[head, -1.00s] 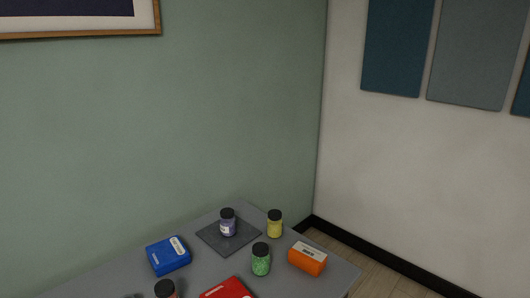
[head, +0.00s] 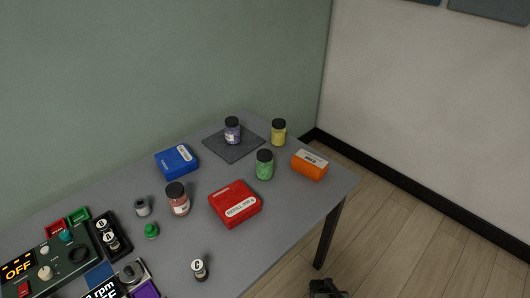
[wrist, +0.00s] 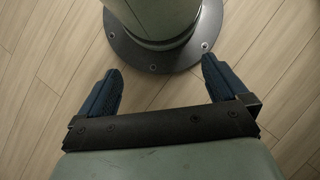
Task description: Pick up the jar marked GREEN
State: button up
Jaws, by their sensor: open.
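The jar with green contents and a black lid (head: 264,166) stands upright on the grey table (head: 265,213), between the red box and the orange box. Its label is not readable from here. Other black-lidded jars are a purple one (head: 232,132), a yellow one (head: 278,133) and a red one (head: 178,199). In the wrist view my gripper (wrist: 160,92) is open and empty, its two dark blue fingers wide apart over the wooden floor. A dark piece at the bottom of the head view, off the table, appears to be part of my arm.
The purple jar stands on a dark mat (head: 215,146). A red box (head: 235,204) is just in front-left of the green jar, an orange box (head: 309,165) to its right, a blue box (head: 176,161) farther left. Control devices (head: 80,255) and small knobs fill the table's left end.

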jog(key=w+d+r+n+t, duration=0.15)
jog(key=w+d+r, duration=0.35)
jog(key=w, duration=0.7)
jog(key=w+d+r+n+g, duration=0.1)
jog(key=w+d+r+n, duration=0.4)
jog(key=w, duration=0.6)
jog(key=w+d+r+n+t+h, duration=0.2)
jog(key=w+d+r+n+t, duration=0.15)
jog(key=w+d+r, duration=1.6)
notch_tip(320, 180, up, 25)
jog(key=n+t+y, duration=0.2)
jog(key=n+t, duration=0.1)
jog(key=n, duration=0.6)
send_over(264, 154)
notch_tip(264, 154, down, 8)
jog(key=shift+s+f, duration=0.1)
jog(key=shift+f, duration=0.15)
jog(key=shift+w+f, duration=0.15)
jog(key=shift+f, duration=1.25)
jog(key=shift+w+f, duration=0.1)
jog(key=shift+f, duration=1.25)
